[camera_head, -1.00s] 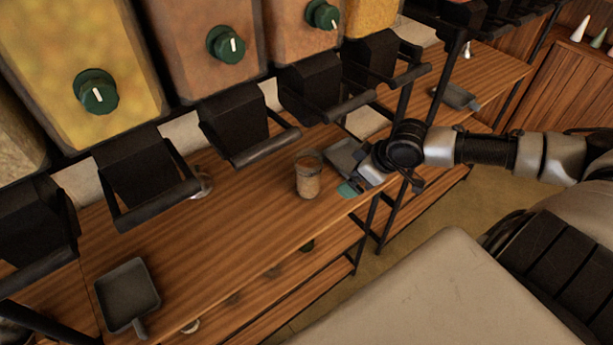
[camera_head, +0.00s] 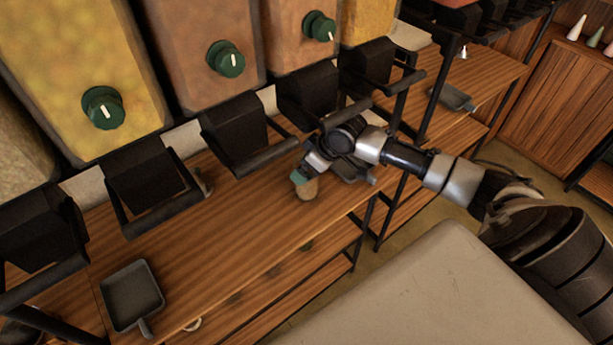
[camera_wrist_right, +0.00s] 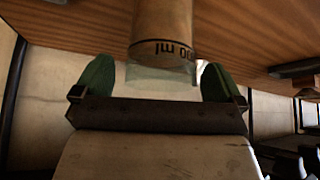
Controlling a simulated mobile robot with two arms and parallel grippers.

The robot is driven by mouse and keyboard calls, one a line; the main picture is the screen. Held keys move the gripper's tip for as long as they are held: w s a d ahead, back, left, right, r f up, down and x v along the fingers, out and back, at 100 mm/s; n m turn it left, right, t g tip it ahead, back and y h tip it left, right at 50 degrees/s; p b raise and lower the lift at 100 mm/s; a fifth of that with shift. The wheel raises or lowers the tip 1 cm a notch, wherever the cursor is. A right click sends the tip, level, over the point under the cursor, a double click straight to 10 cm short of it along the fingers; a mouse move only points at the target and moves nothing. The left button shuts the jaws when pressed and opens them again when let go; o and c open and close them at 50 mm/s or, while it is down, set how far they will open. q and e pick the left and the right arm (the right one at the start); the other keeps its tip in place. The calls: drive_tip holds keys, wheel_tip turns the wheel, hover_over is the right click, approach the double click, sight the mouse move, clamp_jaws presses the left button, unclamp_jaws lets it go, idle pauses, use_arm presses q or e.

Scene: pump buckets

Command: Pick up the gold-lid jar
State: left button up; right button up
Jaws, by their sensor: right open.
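A small jar with tan-brown sides (camera_head: 308,190) stands on the wooden counter, partly hidden by my right gripper (camera_head: 300,177). I cannot make out a gold lid in the head view. In the right wrist view the jar (camera_wrist_right: 163,32) shows upside-down "ml" printing and a clear glass end. My right gripper (camera_wrist_right: 157,80) is open, its green finger pads on either side of the jar's clear end, with gaps on both sides. My left gripper is not in view.
Black dispenser spouts with bars (camera_head: 236,130) overhang the counter (camera_head: 215,245) close behind the jar. A dark scoop (camera_head: 130,296) lies at the left, another dark scoop (camera_head: 350,168) beside my right arm. A small glass object (camera_head: 204,180) stands farther left. The front middle counter is clear.

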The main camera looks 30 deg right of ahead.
drive_tip(key=shift+w+a+f, duration=0.1)
drive_tip(key=shift+w+f, duration=0.25)
drive_tip(key=shift+f, duration=0.3)
drive_tip(key=shift+r, duration=0.1)
drive_tip(key=c, duration=1.6)
